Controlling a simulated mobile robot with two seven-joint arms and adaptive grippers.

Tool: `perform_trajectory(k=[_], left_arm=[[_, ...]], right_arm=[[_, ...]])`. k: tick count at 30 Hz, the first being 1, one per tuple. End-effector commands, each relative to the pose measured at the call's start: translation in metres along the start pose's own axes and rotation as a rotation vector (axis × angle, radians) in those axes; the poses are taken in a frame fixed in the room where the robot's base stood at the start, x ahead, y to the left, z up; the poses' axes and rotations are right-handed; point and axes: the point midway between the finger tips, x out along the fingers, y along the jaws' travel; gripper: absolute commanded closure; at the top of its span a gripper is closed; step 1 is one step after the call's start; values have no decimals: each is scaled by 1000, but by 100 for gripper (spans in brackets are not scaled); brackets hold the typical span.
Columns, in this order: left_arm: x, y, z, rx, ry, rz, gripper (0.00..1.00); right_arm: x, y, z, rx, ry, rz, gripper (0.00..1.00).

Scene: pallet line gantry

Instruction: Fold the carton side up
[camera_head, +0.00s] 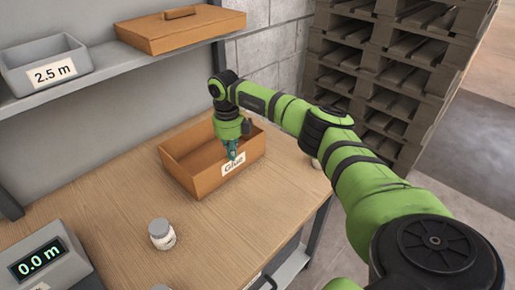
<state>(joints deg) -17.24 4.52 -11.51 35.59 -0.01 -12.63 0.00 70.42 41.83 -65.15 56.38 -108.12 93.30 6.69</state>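An open brown carton (186,181) with a white label reading "Glue" stands on the wooden table. Its walls are upright and its top is open. My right gripper (233,155) points down at the carton's front wall, just above the label. The fingers are small and dark teal here. I cannot tell whether they are open, shut, or touching the wall. My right arm comes in from the right and hides part of the carton's back right. My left gripper is not in view.
A white-lidded jar (162,234) stands on the table (120,220). A display box (45,262) reads "0.0 m" at lower left. The shelf (110,72) behind holds a grey bin (45,65) marked "2.5 m" and a lidded brown box (180,32). Stacked pallets (390,75) stand behind my arm.

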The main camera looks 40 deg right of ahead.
Motion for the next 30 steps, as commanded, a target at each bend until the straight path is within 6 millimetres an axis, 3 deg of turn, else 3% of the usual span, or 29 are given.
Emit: perform_trajectory(k=[14,30], left_arm=[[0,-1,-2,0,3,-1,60],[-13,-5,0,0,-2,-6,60]], right_arm=[[-1,0,1,0,-2,0,100],[-20,0,0,0,-1,0,100]])
